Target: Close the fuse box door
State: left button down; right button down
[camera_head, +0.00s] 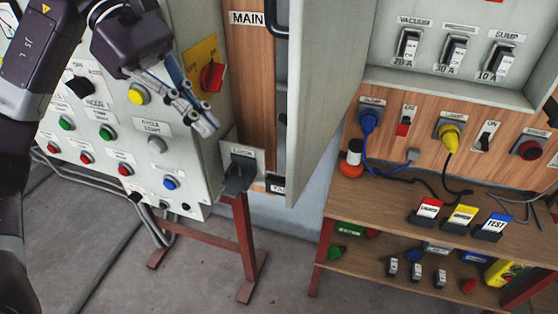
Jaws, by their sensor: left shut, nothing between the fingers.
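The fuse box door (325,90) is a pale grey panel. It stands open, swung out from the left side of the fuse box (450,90), and is seen nearly edge-on. Inside the box are several breaker switches (455,52) with labels such as VACUUM and SUMP. A black handle (277,20) shows by the door's left edge at the top. My left gripper (208,122) is shut and empty. It is in front of the control cabinet's right side, left of the door and apart from it in the picture. My right gripper is not in view.
A control cabinet (110,150) with coloured buttons stands at the left. A grey lever switch (240,172) sits on a red stand (245,230) below the gripper. A wooden bench (365,205) with plugs, cables and label blocks stands below the fuse box.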

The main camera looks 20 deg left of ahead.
aim_at(286, 195)
pick_arm(q)
jog(key=p+x, duration=0.1)
jog(key=x, duration=0.3)
jog(key=d+r+p+x, duration=0.1)
jog(key=p+x, duration=0.1)
jog(key=x, duration=0.2)
jog(key=r+p+x, duration=0.1)
jog(key=x, duration=0.2)
jog(key=shift+s+d+f+p, duration=0.25)
jog(key=shift+d+f+p, duration=0.1)
jog(key=shift+d, duration=0.35)
jog(key=shift+d+f, duration=0.15)
jog(key=shift+d, duration=0.2)
